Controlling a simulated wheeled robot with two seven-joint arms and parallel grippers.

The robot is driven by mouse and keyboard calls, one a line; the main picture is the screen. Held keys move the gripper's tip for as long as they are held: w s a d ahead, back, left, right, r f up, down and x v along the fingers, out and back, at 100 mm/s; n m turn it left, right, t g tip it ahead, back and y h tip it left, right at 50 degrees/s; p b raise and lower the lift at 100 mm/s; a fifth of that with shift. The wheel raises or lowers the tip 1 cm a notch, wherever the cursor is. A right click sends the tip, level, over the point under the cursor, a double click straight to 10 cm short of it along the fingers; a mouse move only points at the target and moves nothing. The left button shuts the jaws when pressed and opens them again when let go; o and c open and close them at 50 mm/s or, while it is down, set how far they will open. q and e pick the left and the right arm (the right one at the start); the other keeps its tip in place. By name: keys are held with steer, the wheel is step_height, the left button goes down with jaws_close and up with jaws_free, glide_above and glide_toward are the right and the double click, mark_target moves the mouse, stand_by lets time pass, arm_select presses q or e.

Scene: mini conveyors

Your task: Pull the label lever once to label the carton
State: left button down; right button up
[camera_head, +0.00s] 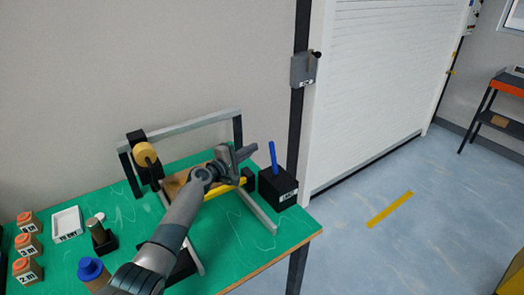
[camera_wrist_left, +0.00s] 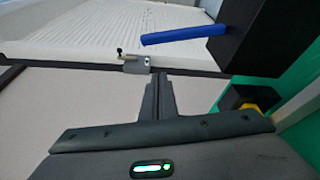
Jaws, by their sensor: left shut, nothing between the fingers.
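The label lever is a blue stick (camera_head: 272,154) standing nearly upright on a black box (camera_head: 275,187) with a small white label, at the green table's right end. The lever also shows in the left wrist view (camera_wrist_left: 185,36), beside the black box (camera_wrist_left: 265,35). My left gripper (camera_head: 243,153) is shut and empty, just left of the lever and apart from it. Its closed fingers (camera_wrist_left: 158,98) point toward the wall and shutter. A brown thing (camera_head: 173,186), perhaps the carton, is mostly hidden behind my left arm. My right gripper is out of view.
A metal frame (camera_head: 190,126) with a round yellow-tan part (camera_head: 145,154) spans the conveyor. Tan blocks (camera_head: 28,222), a white tray (camera_head: 67,223) and a blue-topped item (camera_head: 91,269) stand at left. A grey wall box (camera_head: 304,70) hangs behind. Floor at right is mostly clear.

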mark_target(274, 158)
arm_select(q)
steer(key=shift+s+d+r+p, duration=0.1)
steer(key=shift+d+r+p, duration=0.05)
steer(key=shift+d+p, duration=0.5)
steer(key=shift+s+d+r+p, duration=0.1)
steer(key=shift+s+d+p, duration=0.05)
steer(key=shift+d+p, duration=0.5)
steer(key=shift+s+d+r+p, duration=0.1)
steer(key=shift+d+r+p, duration=0.05)
steer(key=shift+d+p, duration=0.5)
steer(key=shift+s+d+b, duration=0.1)
steer(key=shift+d+b, duration=0.05)
steer(key=shift+b, duration=0.15)
